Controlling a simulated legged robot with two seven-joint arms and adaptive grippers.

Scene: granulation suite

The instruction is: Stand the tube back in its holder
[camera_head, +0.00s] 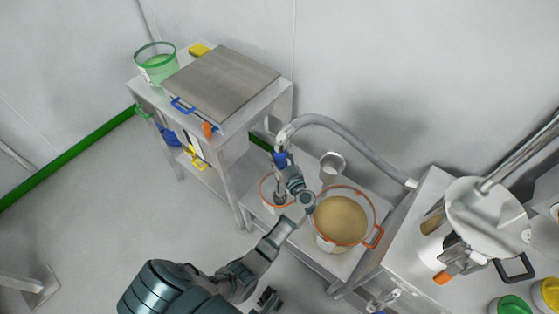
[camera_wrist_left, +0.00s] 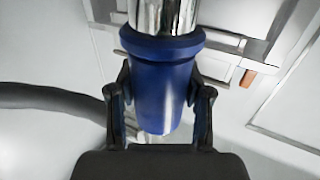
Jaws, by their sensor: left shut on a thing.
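The tube is a grey ribbed hose (camera_head: 345,133) that arches from a steel cabinet at the right to a metal end with a blue sleeve (camera_head: 280,158). My left gripper (camera_head: 283,168) is shut on the blue sleeve. In the left wrist view the gripper's fingers (camera_wrist_left: 160,115) sit on both sides of the blue sleeve (camera_wrist_left: 155,85), and shiny metal (camera_wrist_left: 165,15) rises above it. The held end is over an orange-rimmed container (camera_head: 266,190), partly hidden by my arm. I cannot tell which thing is the holder. My right gripper is not in view.
A large orange-rimmed pot of tan powder (camera_head: 340,220) stands right of my left arm. A small metal cup (camera_head: 332,162) stands behind it. A steel shelf cart (camera_head: 240,125) is at the left and a steel cabinet (camera_head: 412,215) at the right. The floor at left is mostly clear.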

